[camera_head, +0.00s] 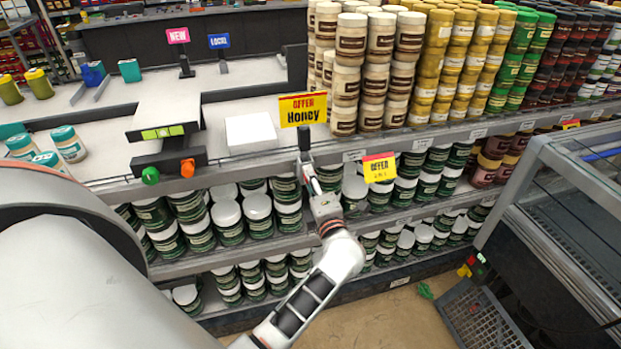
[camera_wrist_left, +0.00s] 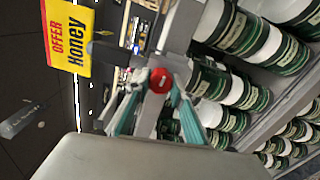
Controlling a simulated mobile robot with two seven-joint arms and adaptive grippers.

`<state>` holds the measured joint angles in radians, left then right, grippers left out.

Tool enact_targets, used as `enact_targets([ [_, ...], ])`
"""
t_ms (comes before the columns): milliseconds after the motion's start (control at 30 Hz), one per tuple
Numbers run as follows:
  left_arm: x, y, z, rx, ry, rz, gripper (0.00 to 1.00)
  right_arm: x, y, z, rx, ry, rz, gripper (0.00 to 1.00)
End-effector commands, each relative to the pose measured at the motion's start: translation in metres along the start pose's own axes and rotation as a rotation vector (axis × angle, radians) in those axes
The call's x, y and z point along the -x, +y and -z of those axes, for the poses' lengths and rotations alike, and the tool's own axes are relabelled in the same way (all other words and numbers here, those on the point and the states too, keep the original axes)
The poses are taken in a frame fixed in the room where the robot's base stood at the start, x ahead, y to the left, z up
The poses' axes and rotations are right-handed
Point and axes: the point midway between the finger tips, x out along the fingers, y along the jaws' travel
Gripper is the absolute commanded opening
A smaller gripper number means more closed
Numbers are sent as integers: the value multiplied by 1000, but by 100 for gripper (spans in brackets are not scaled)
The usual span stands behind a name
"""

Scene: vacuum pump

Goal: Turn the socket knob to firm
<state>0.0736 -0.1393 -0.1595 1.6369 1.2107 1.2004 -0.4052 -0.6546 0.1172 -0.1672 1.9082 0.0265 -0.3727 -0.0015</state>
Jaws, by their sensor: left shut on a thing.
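A red round knob (camera_wrist_left: 161,80) shows in the left wrist view between the teal-edged fingers of my left gripper (camera_wrist_left: 158,98). The gripper is shut on it. In the head view my left gripper (camera_head: 311,177) reaches up to the front shelf edge, just below the dark post (camera_head: 304,139) of the yellow and red Honey offer sign (camera_head: 303,109). The knob is mostly hidden there by the gripper. The sign shows turned sideways in the wrist view (camera_wrist_left: 69,38). I cannot read any setting mark on the knob. My right gripper is not in view.
Green-labelled jars (camera_head: 258,217) fill the lower shelves around my gripper. Stacked jars (camera_head: 373,75) stand right of the sign. A black stand with a green knob (camera_head: 150,176) and an orange knob (camera_head: 187,168) sits left. A glass-sided case (camera_head: 570,190) stands right.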

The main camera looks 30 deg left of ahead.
Motion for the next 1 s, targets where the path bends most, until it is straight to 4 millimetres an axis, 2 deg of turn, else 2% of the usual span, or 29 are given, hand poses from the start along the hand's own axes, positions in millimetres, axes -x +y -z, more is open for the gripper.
enact_targets([
  [300, 1, -2, 0, -83, 1, 3, 1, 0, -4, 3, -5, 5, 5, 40],
  [733, 0, -1, 0, -90, 0, 3, 1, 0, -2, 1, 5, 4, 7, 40],
  [767, 0, -1, 0, -90, 0, 3, 28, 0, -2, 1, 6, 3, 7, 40],
  [800, 0, -1, 0, -89, 0, 3, 38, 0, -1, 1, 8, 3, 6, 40],
  [1000, 0, 0, 0, -89, 0, 1, 40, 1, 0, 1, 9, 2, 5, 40],
])
